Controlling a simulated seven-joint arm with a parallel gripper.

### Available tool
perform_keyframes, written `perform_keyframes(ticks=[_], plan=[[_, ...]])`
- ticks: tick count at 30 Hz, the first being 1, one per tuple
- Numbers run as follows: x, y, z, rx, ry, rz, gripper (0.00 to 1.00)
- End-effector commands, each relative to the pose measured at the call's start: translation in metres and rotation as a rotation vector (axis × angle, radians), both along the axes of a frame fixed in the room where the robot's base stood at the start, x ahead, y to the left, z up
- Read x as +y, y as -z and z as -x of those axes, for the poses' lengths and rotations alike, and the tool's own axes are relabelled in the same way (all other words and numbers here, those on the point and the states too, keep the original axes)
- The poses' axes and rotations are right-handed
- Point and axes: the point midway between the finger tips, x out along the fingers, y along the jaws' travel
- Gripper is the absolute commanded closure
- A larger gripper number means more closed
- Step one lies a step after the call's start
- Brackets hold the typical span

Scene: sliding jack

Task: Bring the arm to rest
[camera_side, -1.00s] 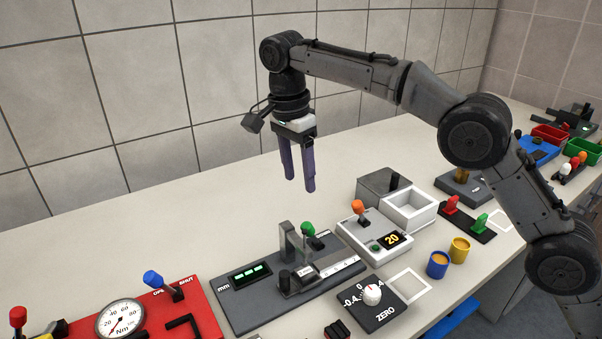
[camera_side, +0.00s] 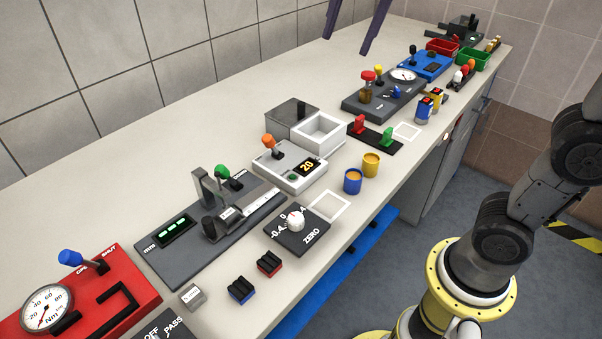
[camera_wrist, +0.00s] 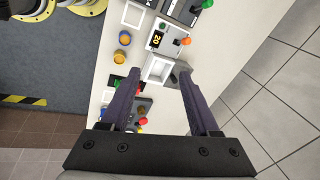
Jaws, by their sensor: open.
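My gripper (camera_side: 353,28) shows only by its two purple fingers at the top edge of the side view, high above the bench. The fingers are apart with nothing between them. In the wrist view my gripper (camera_wrist: 160,98) is also open and empty, with the bench below it. The sliding jack (camera_side: 212,230), a dark plate with a green lit display and a green-knobbed lever, stands on the bench (camera_side: 130,190) clear of the gripper. The upper part of my gripper is out of the side view.
A white box with an orange lever (camera_side: 290,165) and an open white bin (camera_side: 320,132) stand mid-bench. Blue (camera_side: 352,181) and yellow (camera_side: 371,165) cups sit near the front edge. A red gauge panel (camera_side: 75,295) is at left. The back strip along the wall is clear.

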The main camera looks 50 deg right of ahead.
Motion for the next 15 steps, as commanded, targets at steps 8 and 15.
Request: perform_keyframes(ticks=[8,15], plan=[[-0.026,0.053,0.095,-0.104,-0.335,0.122,0.38],[-0.031,0.131,0.147,-0.149,-0.717,0.281,0.38]])
